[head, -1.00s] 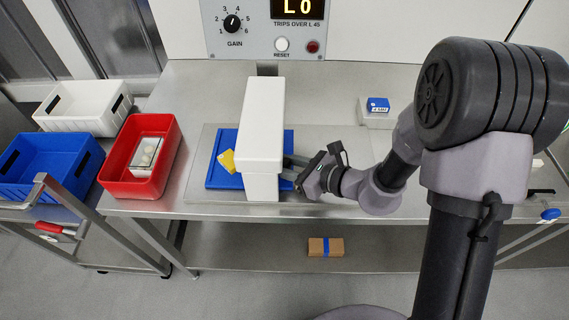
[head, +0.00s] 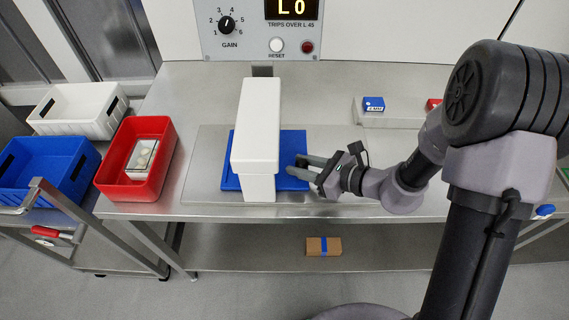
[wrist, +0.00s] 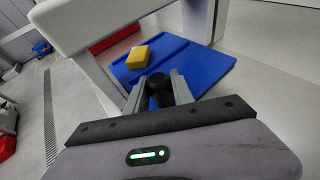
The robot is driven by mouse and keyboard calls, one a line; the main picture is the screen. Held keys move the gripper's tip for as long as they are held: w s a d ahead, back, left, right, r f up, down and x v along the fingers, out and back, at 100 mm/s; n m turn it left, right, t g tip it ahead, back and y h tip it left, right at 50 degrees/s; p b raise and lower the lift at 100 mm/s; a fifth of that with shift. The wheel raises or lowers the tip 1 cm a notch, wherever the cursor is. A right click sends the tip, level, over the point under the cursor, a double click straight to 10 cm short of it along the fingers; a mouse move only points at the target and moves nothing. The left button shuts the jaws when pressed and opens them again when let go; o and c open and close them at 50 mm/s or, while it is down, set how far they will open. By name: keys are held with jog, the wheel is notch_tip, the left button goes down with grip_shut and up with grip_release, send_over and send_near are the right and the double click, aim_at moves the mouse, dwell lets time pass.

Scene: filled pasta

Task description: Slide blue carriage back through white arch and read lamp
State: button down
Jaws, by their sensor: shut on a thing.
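The blue carriage (head: 293,148) is a flat tray under the white arch (head: 257,125), showing widely on the arch's right and as a thin strip on its left. A yellow block (wrist: 138,57) lies on the carriage (wrist: 185,58) in the wrist view; the arch hides it in the head view. My gripper (head: 303,166) is to the right of the arch. In the wrist view its fingers (wrist: 159,92) are shut on the carriage's black knob (wrist: 158,86). The red lamp (head: 307,47) on the panel looks dark. The display (head: 292,9) reads "L 0".
The panel also has a gain dial (head: 227,25) and a white reset button (head: 277,45). A red bin (head: 165,150) stands at left beside blue and white bins. A pale ledge with a blue block (head: 373,104) is behind my arm.

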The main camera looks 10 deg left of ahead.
jog(key=w+d, duration=0.1)
jog(key=d, duration=0.5)
jog(key=w+d+p, duration=0.1)
jog(key=w+d, duration=0.1)
jog(key=d, duration=0.3)
jog(key=w+d, duration=0.1)
jog(key=d, duration=0.5)
jog(key=shift+w+d, duration=0.15)
jog(key=shift+d, duration=0.15)
jog(key=c, duration=1.5)
grip_release()
jog(key=shift+o, duration=0.7)
jog(key=shift+d, duration=0.25)
jog(key=shift+a, duration=0.1)
jog(key=p+v, duration=0.5)
jog(key=v, duration=1.2)
jog(key=shift+d, duration=0.25)
